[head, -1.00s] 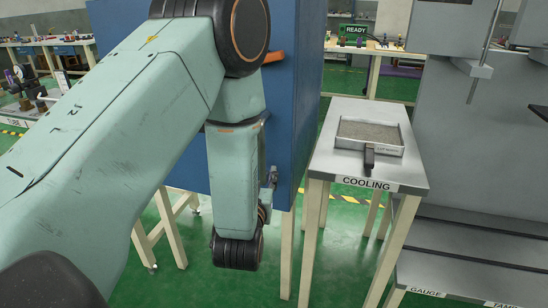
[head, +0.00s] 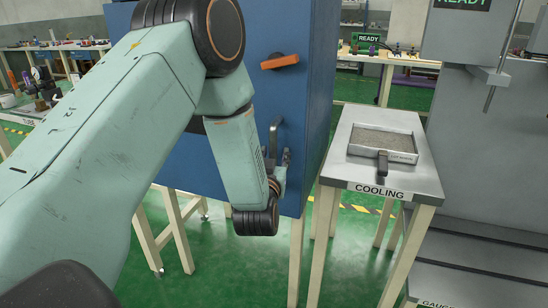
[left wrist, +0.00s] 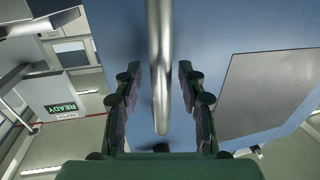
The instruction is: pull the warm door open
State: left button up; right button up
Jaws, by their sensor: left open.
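The warm door is most likely the blue cabinet front (head: 292,100), which looks closed. A grey metal bar handle (head: 274,138) stands out from it, and an orange lever (head: 280,62) sits higher up. My left gripper (head: 286,160) is beside the bar handle in the head view, partly hidden by its own wrist. In the left wrist view, my left gripper (left wrist: 160,105) is open, with the metal handle (left wrist: 160,60) running between its two fingers. Neither finger visibly touches the bar. My right gripper is not in view.
A metal table labelled COOLING (head: 345,160) stands right of the cabinet, carrying a sieve tray (head: 383,143) with a dark handle. A grey machine (head: 480,150) stands further right. Green floor (head: 225,265) is clear in front of the cabinet legs.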

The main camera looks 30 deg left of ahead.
pick_arm(q)
jog(key=shift+s+a, duration=0.1)
jog(key=shift+c, duration=0.4)
grip_shut()
dwell(0.4)
